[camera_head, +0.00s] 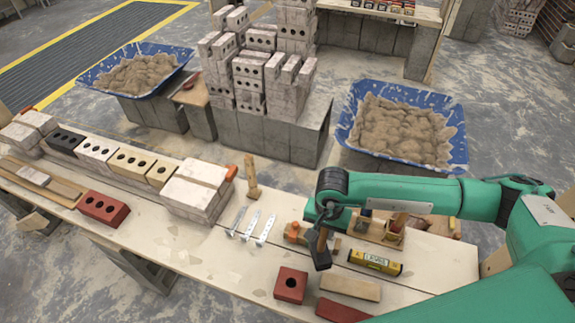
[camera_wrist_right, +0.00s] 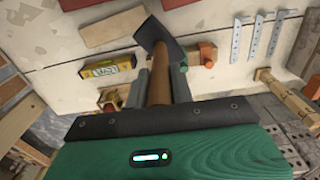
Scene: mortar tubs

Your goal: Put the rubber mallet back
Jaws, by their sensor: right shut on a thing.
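The rubber mallet has a black head (camera_head: 321,256) and a wooden handle (camera_head: 323,239). In the head view, it hangs below my right gripper (camera_head: 322,230), over the front right part of the workbench (camera_head: 225,270). In the right wrist view, the black head (camera_wrist_right: 160,32) points away from the hand. The handle (camera_wrist_right: 160,85) runs between the two fingers of my right gripper (camera_wrist_right: 163,84), which is shut on it. The head appears above the bench top; the exact gap is unclear. My left gripper is out of view.
A yellow level (camera_head: 375,262), a wooden tool holder (camera_head: 377,236) partly behind my arm, red bricks (camera_head: 290,285) and metal ties (camera_head: 248,227) are near the mallet. Left are white blocks (camera_head: 195,190) and an upright wooden tool (camera_head: 252,180). Mortar tubs (camera_head: 455,150) stand behind.

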